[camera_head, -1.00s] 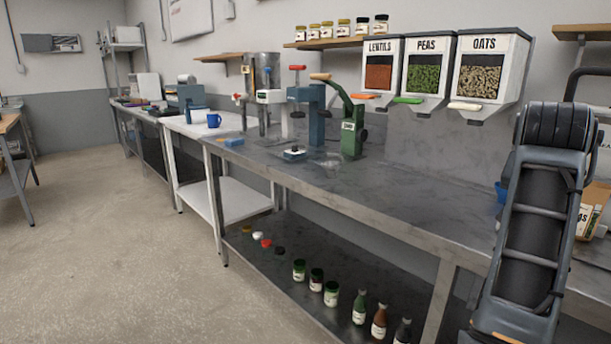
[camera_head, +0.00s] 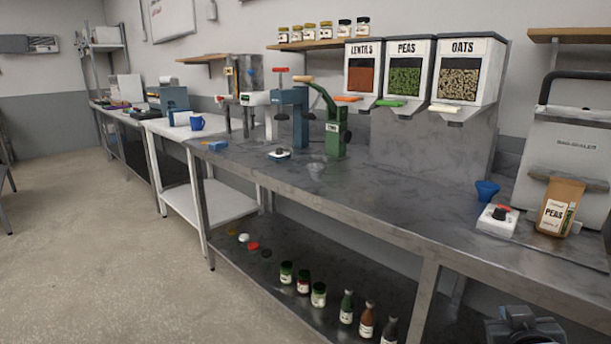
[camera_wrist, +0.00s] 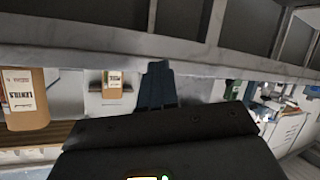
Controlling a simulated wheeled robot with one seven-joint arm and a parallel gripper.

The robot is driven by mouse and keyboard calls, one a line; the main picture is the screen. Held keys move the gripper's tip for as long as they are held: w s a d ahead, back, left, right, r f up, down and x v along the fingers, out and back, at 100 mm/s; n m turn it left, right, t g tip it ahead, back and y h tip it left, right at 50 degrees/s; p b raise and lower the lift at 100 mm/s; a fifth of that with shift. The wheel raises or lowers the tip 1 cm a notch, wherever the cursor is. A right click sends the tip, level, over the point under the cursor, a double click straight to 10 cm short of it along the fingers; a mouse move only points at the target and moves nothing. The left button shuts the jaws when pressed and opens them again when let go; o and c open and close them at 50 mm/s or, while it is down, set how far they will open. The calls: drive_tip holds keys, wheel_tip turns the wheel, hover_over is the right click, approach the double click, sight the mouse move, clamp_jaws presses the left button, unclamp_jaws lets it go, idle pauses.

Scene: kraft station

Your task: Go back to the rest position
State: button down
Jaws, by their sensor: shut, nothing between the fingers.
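My gripper (camera_wrist: 157,72) shows in the wrist view as dark fingers held together above the dark wrist body. It is shut and empty, with nothing between the fingers. The wrist view looks upside down, with the worktable edge above the fingers. In the head view only a dark part of my arm shows at the bottom right, low in front of the worktable (camera_head: 400,212); the fingertips cannot be made out there.
A peas bag (camera_head: 557,208), a white device with a black knob (camera_head: 497,219), a blue funnel (camera_head: 487,190) and a bag sealer (camera_head: 568,140) stand on the right. A lentils bag (camera_wrist: 26,98) shows in the wrist view. Bottles (camera_head: 367,320) line the lower shelf. Floor at left is clear.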

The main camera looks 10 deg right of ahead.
drive_tip(key=s+a+f+n+t+y, duration=0.1)
drive_tip(key=s+a+f+n, duration=0.15)
drive_tip(key=s, duration=0.25)
drive_tip(key=s+a+f+n+t+y, duration=0.1)
drive_tip(key=s+a+f+y, duration=0.15)
drive_tip(key=s, duration=0.35)
drive_tip(key=s+a+r+y, duration=0.1)
drive_tip(key=s+a, duration=0.3)
drive_tip(key=s, duration=0.4)
drive_tip(key=s+a+r+t+y+p, duration=0.1)
drive_tip(key=s+a+r, duration=0.2)
drive_tip(key=s, duration=0.6)
drive_tip(key=s+a+r+y, duration=0.2)
drive_tip(key=s+a, duration=0.4)
drive_tip(key=s, duration=0.2)
drive_tip(key=shift+s+a+r+t, duration=0.15)
drive_tip(key=shift+s+a+t, duration=0.05)
drive_tip(key=shift+s+t, duration=0.1)
